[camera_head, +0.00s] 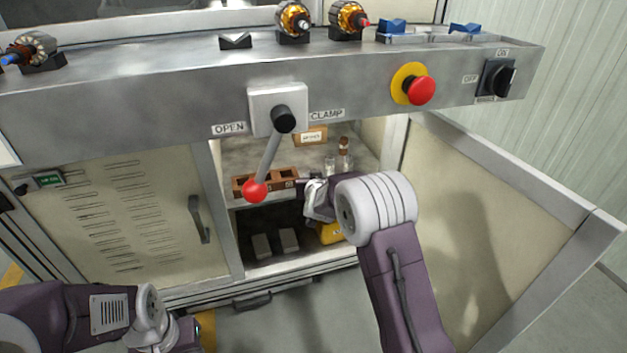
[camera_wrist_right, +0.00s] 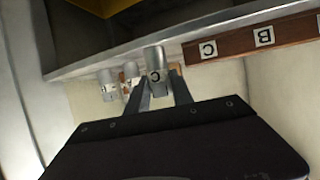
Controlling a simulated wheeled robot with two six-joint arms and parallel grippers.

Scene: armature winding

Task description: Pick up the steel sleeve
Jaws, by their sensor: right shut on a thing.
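The steel sleeve (camera_wrist_right: 155,60) is a short grey cylinder marked C in the right wrist view. My right gripper (camera_wrist_right: 160,82) is shut on it, with one finger on each side. In the head view my right gripper (camera_head: 303,186) is inside the open cabinet, at the right end of a brown wooden rack (camera_head: 240,188); the sleeve cannot be made out there. The rack, marked C and B, also shows in the right wrist view (camera_wrist_right: 234,41), just right of the sleeve. My left arm is at the lower left of the head view, its fingers out of the picture.
Small bottles (camera_head: 343,158) stand behind the gripper on the cabinet shelf (camera_head: 262,202). A red-knobbed lever (camera_head: 268,160) hangs before the opening. The bench edge (camera_head: 180,105) is above, and the open door (camera_head: 500,220) is right of my arm. A yellow object (camera_head: 329,233) sits below.

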